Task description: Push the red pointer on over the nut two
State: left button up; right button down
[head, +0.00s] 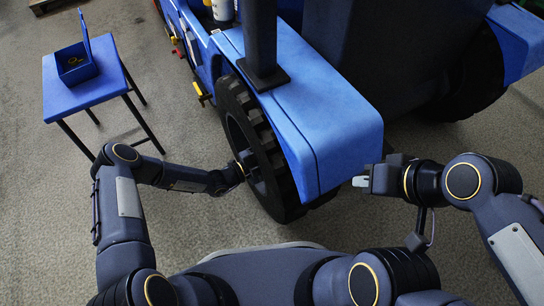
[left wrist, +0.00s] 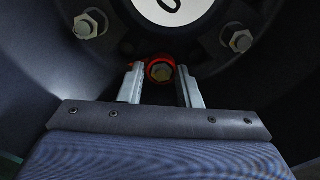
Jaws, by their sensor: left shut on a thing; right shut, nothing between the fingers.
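The red pointer (left wrist: 160,59) is a red ring between the fingertips of my left gripper (left wrist: 159,78) in the left wrist view. A wheel nut (left wrist: 161,73) shows through the middle of the ring. I take it for nut two, but no number on it is readable. The ring appears around the nut; how deep it sits is not clear. In the head view my left gripper (head: 241,168) reaches into the front wheel's hub, and the pointer is hidden there. My right gripper (head: 361,181) is shut and empty, right of the blue fender.
Two bare nuts (left wrist: 88,25) (left wrist: 239,41) flank the pointer higher on the wheel. The tyre (head: 245,125) and blue fender (head: 315,105) of the vehicle are close to my left arm. A blue table (head: 85,96) with an open blue box (head: 76,66) stands at the far left.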

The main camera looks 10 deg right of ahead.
pick_arm(q)
jog(key=o, duration=0.8)
jog(key=shift+o, duration=0.2)
jog(key=v, duration=0.9)
jog(key=shift+p, duration=0.4)
